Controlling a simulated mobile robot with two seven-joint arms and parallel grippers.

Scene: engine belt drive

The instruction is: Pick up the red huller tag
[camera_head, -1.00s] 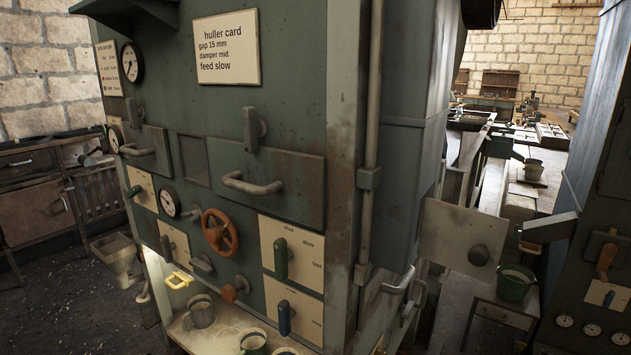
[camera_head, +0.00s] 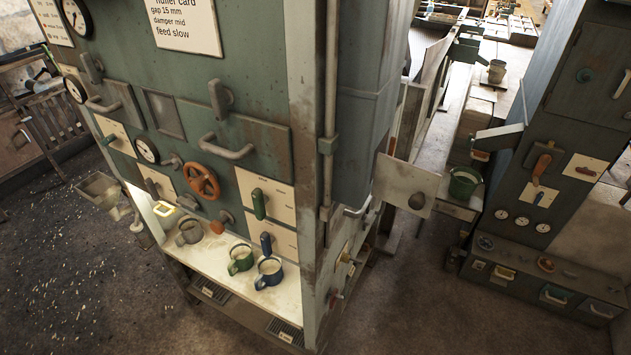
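I cannot make out a red huller tag in the head view. The green huller cabinet (camera_head: 265,95) fills the left and middle, with the white huller card (camera_head: 183,22) at its top. Neither of my grippers is in view.
The cabinet front carries an orange handwheel (camera_head: 202,182) and projecting levers and handles. A grey plate with a knob (camera_head: 405,187) juts out at its right side. A green bucket (camera_head: 463,184) stands behind. A second cabinet (camera_head: 545,120) is at right. The floor (camera_head: 430,300) between is clear.

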